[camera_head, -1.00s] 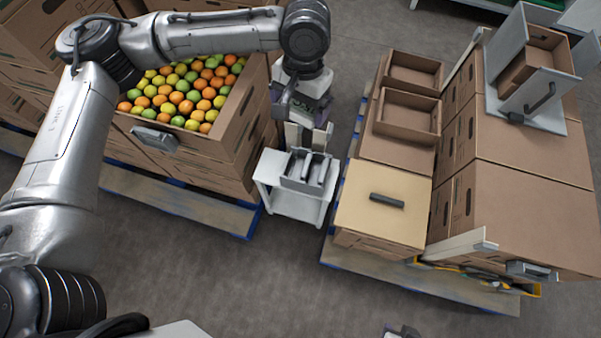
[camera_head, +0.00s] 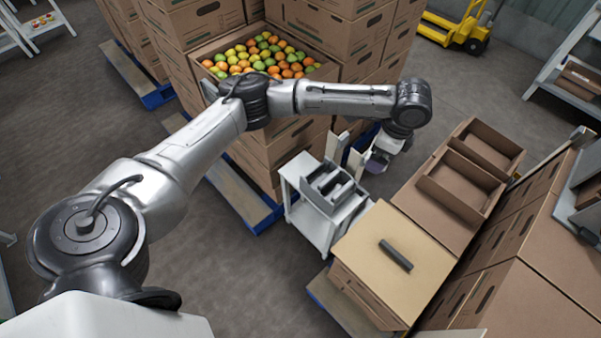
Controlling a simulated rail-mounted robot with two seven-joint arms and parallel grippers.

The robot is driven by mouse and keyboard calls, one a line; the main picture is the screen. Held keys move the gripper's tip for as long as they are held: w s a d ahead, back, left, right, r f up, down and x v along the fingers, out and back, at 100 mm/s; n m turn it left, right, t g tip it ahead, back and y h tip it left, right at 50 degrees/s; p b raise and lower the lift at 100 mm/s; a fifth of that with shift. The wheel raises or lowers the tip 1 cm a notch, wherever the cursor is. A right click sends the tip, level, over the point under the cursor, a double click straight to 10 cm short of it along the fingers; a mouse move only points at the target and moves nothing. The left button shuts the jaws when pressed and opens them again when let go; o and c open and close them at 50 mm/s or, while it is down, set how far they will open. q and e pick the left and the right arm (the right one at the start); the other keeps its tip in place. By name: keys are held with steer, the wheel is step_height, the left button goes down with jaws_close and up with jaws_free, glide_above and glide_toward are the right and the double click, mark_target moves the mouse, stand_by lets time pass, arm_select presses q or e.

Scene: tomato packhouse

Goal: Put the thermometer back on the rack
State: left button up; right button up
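A dark, narrow bar (camera_head: 395,255), which may be the thermometer, lies on a tan box top (camera_head: 365,240) right of the small white stand. A grey slotted rack (camera_head: 331,186) sits on that white stand (camera_head: 310,226), with dark upright pieces in or between its slots. I cannot tell what these pieces are. My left gripper (camera_head: 352,154) is just behind the rack, its two pale fingers spread apart with nothing visible between them. It is well away from the dark bar. My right gripper is not in view.
An open carton of mixed tomatoes (camera_head: 262,55) stands behind my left arm among stacked cartons. Open cardboard trays (camera_head: 465,180) and tall cartons (camera_head: 545,265) crowd the right. A yellow pallet truck (camera_head: 455,28) is far back.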

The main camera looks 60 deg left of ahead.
arm_select(q)
steer(key=a+f+m+t+b, duration=0.1)
steer(key=a+f+m+b, duration=0.55)
steer(key=a+f, duration=0.65)
steer(key=m+t+b, duration=0.1)
steer(key=m+b, duration=0.5)
steer(key=m, duration=0.5)
glide_above(300, 167)
step_height(300, 167, down, 18)
steer(key=shift+d+r, duration=0.15)
step_height(300, 167, down, 6)
steer(key=b, duration=0.3)
steer(key=shift+s+r, duration=0.1)
steer(key=shift+r, duration=0.05)
steer(key=o, duration=0.7)
